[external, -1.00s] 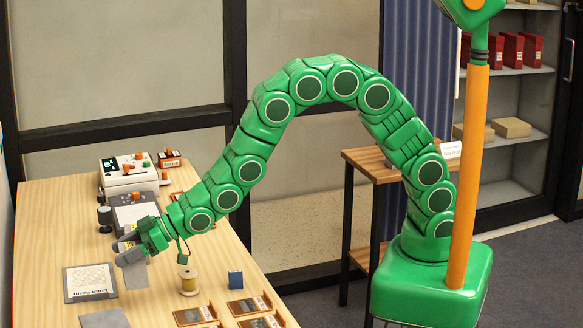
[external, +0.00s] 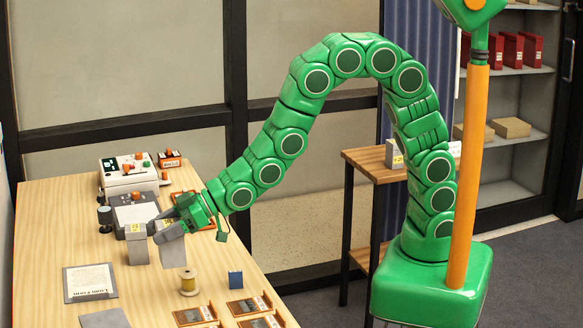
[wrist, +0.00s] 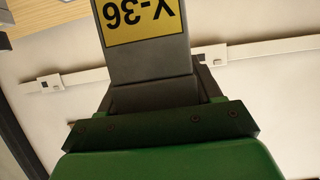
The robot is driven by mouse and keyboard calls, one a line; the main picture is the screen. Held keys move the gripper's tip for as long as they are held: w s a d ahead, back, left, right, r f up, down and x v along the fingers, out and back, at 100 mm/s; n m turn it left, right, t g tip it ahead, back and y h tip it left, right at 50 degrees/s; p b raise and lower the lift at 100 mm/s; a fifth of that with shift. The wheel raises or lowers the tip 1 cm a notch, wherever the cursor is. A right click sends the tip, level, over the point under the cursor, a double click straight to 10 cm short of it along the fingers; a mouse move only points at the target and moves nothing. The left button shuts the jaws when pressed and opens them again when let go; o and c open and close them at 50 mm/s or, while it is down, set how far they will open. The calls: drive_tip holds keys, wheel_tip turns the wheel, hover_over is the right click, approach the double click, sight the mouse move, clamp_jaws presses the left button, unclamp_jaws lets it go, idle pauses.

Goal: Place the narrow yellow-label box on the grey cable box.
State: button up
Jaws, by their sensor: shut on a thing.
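In the wrist view this box (wrist: 150,62) fills the jaws and bears a yellow label reading Y-36, upside down. A grey box with a small yellow label (external: 138,247) stands upright on the table just left of the held box. Whether the two touch is unclear. Another grey box with a yellow label (external: 394,154) is on the small side table, partly hidden by my arm. I cannot tell for sure which one is the grey cable box.
Behind the gripper stand a grey device with paper (external: 134,213) and a white device (external: 128,174). A thread spool (external: 189,281), a small blue block (external: 235,279), framed cards (external: 195,315) and a form sheet (external: 90,281) lie nearer.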

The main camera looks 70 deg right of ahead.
drive_tip(key=s+a+r, duration=0.3)
drive_tip(key=a+r, duration=0.1)
drive_tip(key=a, duration=0.3)
drive_tip(key=s+a+r, duration=0.4)
drive_tip(key=a, duration=0.4)
drive_tip(key=shift+w+a+f, duration=1.6)
drive_tip(key=shift+a+f, duration=0.05)
drive_tip(key=shift+f, duration=0.5)
drive_tip(key=shift+w+a+f, duration=1.65)
drive_tip(key=shift+a+f, duration=0.05)
drive_tip(key=shift+f, duration=0.4)
drive_tip(key=shift+w+a+f, duration=1.6)
drive_tip(key=shift+a+f, duration=0.05)
drive_tip(key=shift+f, duration=0.5)
drive_tip(key=o, duration=1.2)
drive_tip(key=shift+f, duration=0.1)
